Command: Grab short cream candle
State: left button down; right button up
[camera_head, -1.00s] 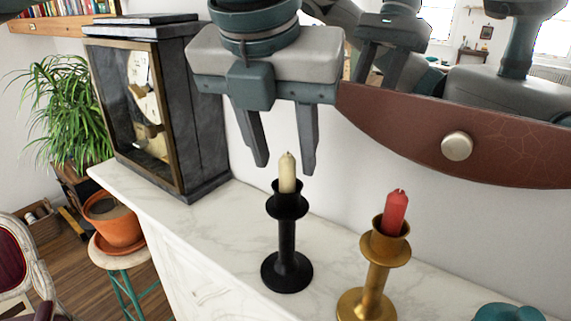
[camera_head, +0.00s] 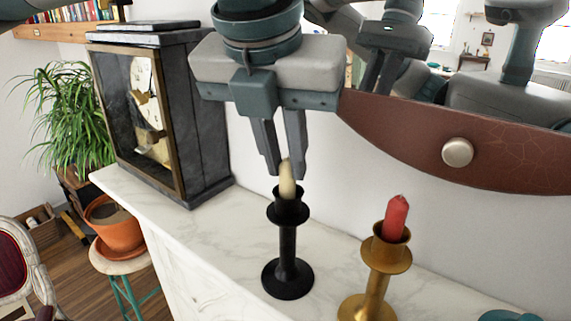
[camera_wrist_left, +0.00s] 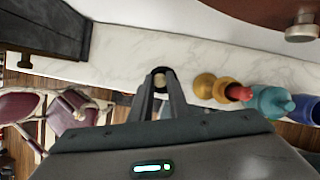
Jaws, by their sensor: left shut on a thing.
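The short cream candle (camera_head: 287,188) stands in the cup of a black candlestick (camera_head: 288,245) on the marble mantel. My left gripper (camera_head: 285,165) comes down from above and is shut on the candle's upper part, its fingers partly hiding it. The candle's lower end is still within the candlestick cup. In the left wrist view, the fingers (camera_wrist_left: 160,90) close together over the black holder, and little of the candle shows. My right gripper is not seen directly.
A brass candlestick (camera_head: 376,275) with a red candle (camera_head: 396,217) stands close to the right. A dark clock (camera_head: 165,115) stands to the left on the mantel (camera_head: 220,235). A mirror with a red-brown frame (camera_head: 510,160) is behind. Teal and blue objects (camera_wrist_left: 270,103) stand farther right.

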pick_arm(q)
jog(key=shift+r+b, duration=0.6)
jog(key=shift+r, duration=0.05)
jog(key=s+d+r+b, duration=0.5)
jog(key=s+d+r, duration=0.1)
jog(key=d+r, duration=0.3)
jog(key=shift+d+r, duration=0.35)
jog(key=shift+d, duration=0.25)
